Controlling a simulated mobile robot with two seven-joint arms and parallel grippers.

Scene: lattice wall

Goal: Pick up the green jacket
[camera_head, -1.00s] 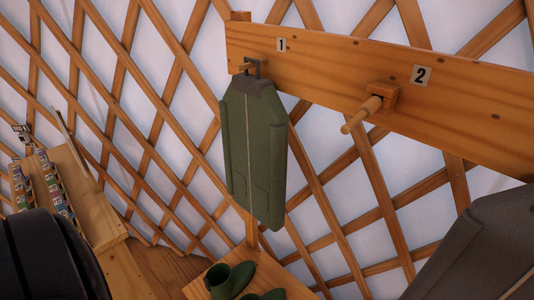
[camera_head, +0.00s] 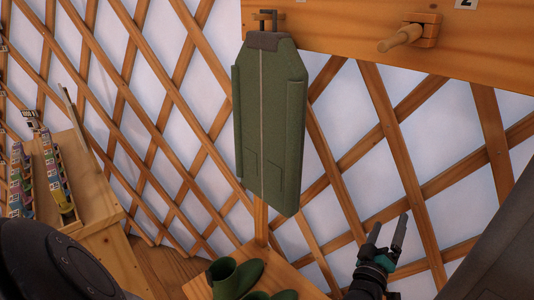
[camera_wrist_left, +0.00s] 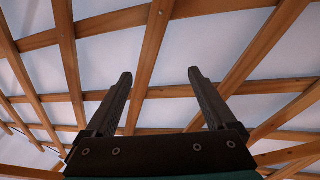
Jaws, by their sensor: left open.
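The green jacket (camera_head: 268,125) hangs upright by a small hanger hook (camera_head: 266,20) from the wooden rail on the wall. Its dark collar is at the top, and its front faces me with a pale line down the middle. My left gripper (camera_head: 388,226) is open and empty, below and to the right of the jacket, clear of it. In the left wrist view the two fingers (camera_wrist_left: 160,78) stand wide apart with only the lattice behind them; the jacket does not show there. My right gripper is not in view.
The rail (camera_head: 345,30) carries a wooden peg (camera_head: 408,36) right of the jacket. Green boots (camera_head: 236,277) stand on a wooden board below. A wooden shelf (camera_head: 88,185) with small colourful items is at left. The lattice wall (camera_head: 190,120) is behind; a large grey shape fills the lower right.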

